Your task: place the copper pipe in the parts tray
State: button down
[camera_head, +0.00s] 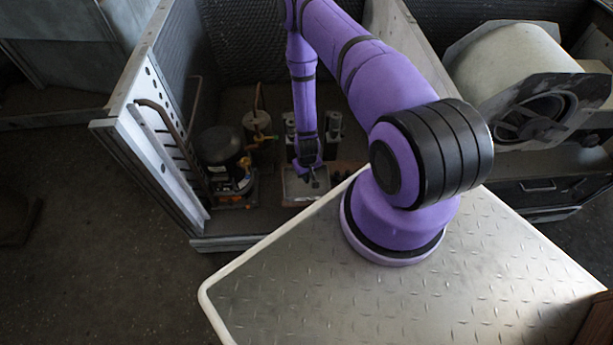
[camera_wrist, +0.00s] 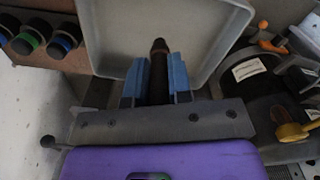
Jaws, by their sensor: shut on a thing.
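In the wrist view my gripper (camera_wrist: 157,82) has its two blue fingers closed on a dark brown pipe (camera_wrist: 159,47), whose tip points away between them. The pipe is over the pale parts tray (camera_wrist: 112,45), inside the outline of its walls. I cannot tell whether it touches the tray floor. In the head view my gripper (camera_head: 312,178) is low at the tray (camera_head: 298,190), inside the housing. The pipe is too small to make out there.
A black compressor (camera_head: 222,152) with orange fittings stands left of the tray, also at right in the wrist view (camera_wrist: 275,100). Cylinders with coloured rings (camera_wrist: 28,42) stand on the tray's other side. The housing's metal side wall (camera_head: 155,140) rises at left.

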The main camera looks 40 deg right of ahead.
jog(key=shift+w+d+f, duration=0.1)
jog(key=shift+w+d, duration=0.35)
jog(key=shift+w, duration=0.3)
jog(key=shift+f, duration=1.75)
jog(key=shift+f, duration=0.15)
jog(key=c, duration=1)
grip_release()
jog(key=shift+c, duration=0.2)
notch_tip(320, 180, up, 12)
